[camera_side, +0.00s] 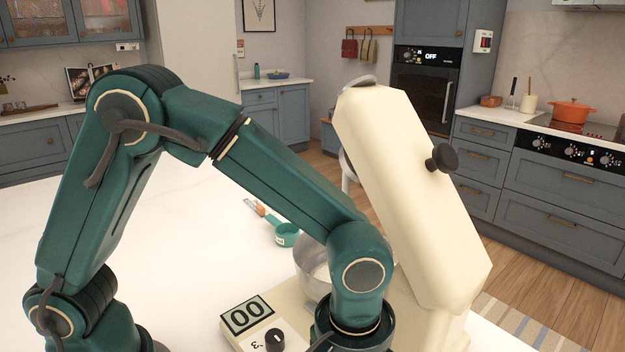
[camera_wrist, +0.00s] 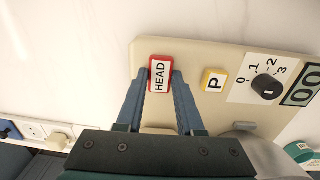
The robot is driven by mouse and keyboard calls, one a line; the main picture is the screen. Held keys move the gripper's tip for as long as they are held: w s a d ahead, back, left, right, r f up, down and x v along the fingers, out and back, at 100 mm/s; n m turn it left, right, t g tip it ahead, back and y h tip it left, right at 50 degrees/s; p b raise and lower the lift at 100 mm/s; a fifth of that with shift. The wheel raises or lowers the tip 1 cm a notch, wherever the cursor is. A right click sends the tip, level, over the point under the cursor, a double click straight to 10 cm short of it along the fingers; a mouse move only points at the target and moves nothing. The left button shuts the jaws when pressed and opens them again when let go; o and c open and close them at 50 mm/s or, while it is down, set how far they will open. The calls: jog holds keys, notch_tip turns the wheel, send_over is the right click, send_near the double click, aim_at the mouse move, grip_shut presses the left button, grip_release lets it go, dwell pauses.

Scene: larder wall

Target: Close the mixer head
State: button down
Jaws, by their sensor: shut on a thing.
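The cream mixer head (camera_side: 408,190) is tilted steeply up in the side view, with a dark knob (camera_side: 441,158) on its side. The mixer base (camera_side: 245,338) carries a dial and a display; its panel also shows in the wrist view (camera_wrist: 207,58). A red-rimmed tag marked HEAD (camera_wrist: 160,75) is on that panel. My gripper (camera_wrist: 162,78) is shut on the HEAD tag, one blue finger on each side of it. In the side view my fingers are out of sight. A steel bowl (camera_side: 312,272) sits under the head, partly hidden by my arm.
A yellow-rimmed P tag (camera_wrist: 214,81) and a numbered dial (camera_wrist: 267,86) are beside the HEAD tag. The worktop left of the mixer is largely clear.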

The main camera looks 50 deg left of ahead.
jog(key=shift+d+r+h, duration=0.25)
jog(key=shift+d+h, duration=0.35)
jog(key=shift+d, duration=0.5)
dwell(0.7)
jog(key=c, duration=0.5)
grip_release()
jog(key=shift+a+r, duration=0.25)
jog(key=shift+r, duration=1.05)
jog(key=shift+a+r, duration=0.25)
jog(key=shift+r, duration=1)
